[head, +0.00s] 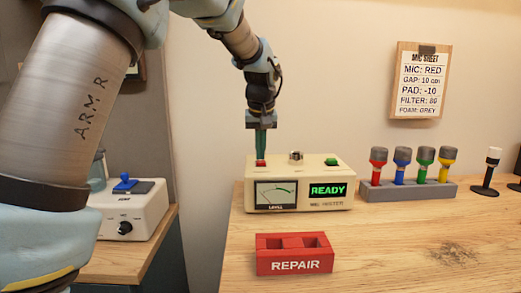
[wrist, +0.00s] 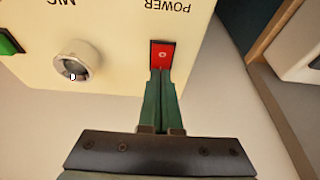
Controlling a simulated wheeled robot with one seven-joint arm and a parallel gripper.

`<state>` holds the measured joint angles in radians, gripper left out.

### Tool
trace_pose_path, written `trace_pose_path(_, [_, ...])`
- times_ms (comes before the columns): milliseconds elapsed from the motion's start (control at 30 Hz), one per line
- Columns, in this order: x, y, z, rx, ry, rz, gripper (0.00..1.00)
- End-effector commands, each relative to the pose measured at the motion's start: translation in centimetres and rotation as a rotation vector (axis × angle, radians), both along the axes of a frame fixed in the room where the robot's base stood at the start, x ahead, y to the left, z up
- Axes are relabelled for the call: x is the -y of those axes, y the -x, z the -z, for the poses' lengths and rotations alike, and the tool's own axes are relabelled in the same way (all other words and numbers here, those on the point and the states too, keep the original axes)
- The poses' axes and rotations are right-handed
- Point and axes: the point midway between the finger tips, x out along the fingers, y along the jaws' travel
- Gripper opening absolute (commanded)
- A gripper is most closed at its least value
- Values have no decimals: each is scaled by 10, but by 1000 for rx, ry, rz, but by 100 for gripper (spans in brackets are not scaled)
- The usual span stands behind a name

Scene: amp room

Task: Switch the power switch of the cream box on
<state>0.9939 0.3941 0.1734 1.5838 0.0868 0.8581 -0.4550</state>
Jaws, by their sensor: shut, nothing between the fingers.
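The cream box (head: 300,203) stands on the wooden bench, with a dial meter and a lit green READY display on its front. Its red power switch (head: 260,163) is at the left of the top. In the wrist view the red switch (wrist: 164,53), with a round white mark, lies beside the word POWER. My gripper (head: 261,155) points down over the switch, shut and empty. In the wrist view its green fingertips (wrist: 162,73) overlap one end of the switch; I cannot tell whether they press on it.
A knob (head: 296,157) and green button (head: 331,161) are also on the box top. A red REPAIR tray (head: 294,267) sits in front. A grey rack of coloured mics (head: 410,190) stands right. A white unit with a blue switch (head: 130,212) is left.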

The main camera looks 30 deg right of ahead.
Motion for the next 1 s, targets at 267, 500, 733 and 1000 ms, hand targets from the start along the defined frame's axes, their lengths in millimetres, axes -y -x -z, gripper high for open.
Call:
trace_pose_path(267, [-2, 5, 2, -3, -3, 1, 0])
trace_pose_path(500, [-6, 15, 0, -4, -4, 2, 0])
trace_pose_path(733, [-7, 16, -1, -3, -3, 1, 0])
trace_pose_path(1000, [-8, 13, -11, -1, -2, 0, 0])
